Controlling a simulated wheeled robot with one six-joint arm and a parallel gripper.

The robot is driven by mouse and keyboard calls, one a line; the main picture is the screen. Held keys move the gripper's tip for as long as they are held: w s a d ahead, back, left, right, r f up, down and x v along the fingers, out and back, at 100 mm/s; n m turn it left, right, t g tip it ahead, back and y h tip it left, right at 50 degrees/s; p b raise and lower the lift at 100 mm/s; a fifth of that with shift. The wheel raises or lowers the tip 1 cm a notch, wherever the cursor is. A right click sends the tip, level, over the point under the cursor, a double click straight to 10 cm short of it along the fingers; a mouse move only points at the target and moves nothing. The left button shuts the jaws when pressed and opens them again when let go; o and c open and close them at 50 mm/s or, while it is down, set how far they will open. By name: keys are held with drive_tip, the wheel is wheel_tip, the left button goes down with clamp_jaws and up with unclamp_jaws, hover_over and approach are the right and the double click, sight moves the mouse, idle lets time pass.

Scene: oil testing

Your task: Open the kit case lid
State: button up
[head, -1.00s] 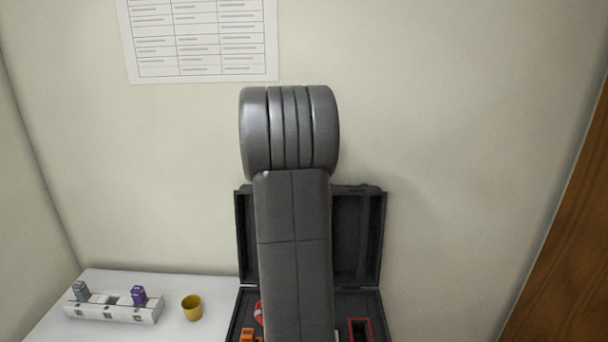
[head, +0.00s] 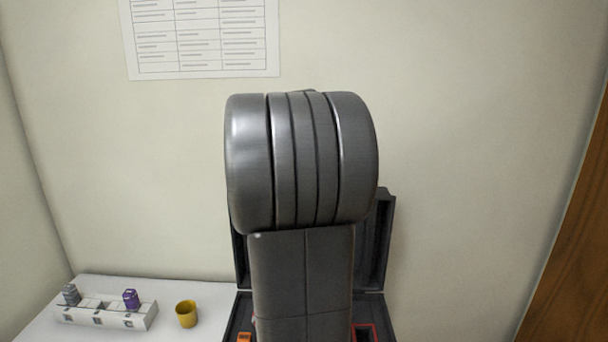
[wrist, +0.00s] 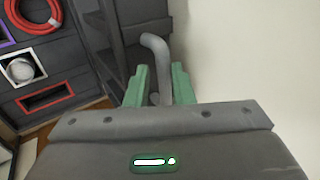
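The dark grey kit case (head: 384,318) stands at the table's right end. Its lid (head: 376,238) stands up near the wall, raised from the base; my arm covers much of both. The wrist view shows the case interior (wrist: 84,62) at upper left. My gripper (wrist: 160,70) has two green fingers, spread apart, out of sight in the head view. A grey curved bar (wrist: 155,47) shows between and beyond the fingers; I cannot tell whether they touch it or whether it belongs to the lid.
The case holds a red coil (wrist: 35,14), a white round item (wrist: 21,69) and a red-framed slot (wrist: 45,97). A yellow cup (head: 187,314) and a white rack (head: 104,314) with bottles stand left on the white table (head: 168,290). A pale wall is close behind.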

drive_tip(key=shift+o, duration=1.1)
drive_tip(key=v, duration=1.4)
drive_tip(key=shift+f, duration=0.1)
drive_tip(key=x, duration=1.3)
drive_tip(key=shift+w+f, duration=0.2)
drive_tip(key=shift+f, duration=0.05)
drive_tip(key=shift+w, duration=0.15)
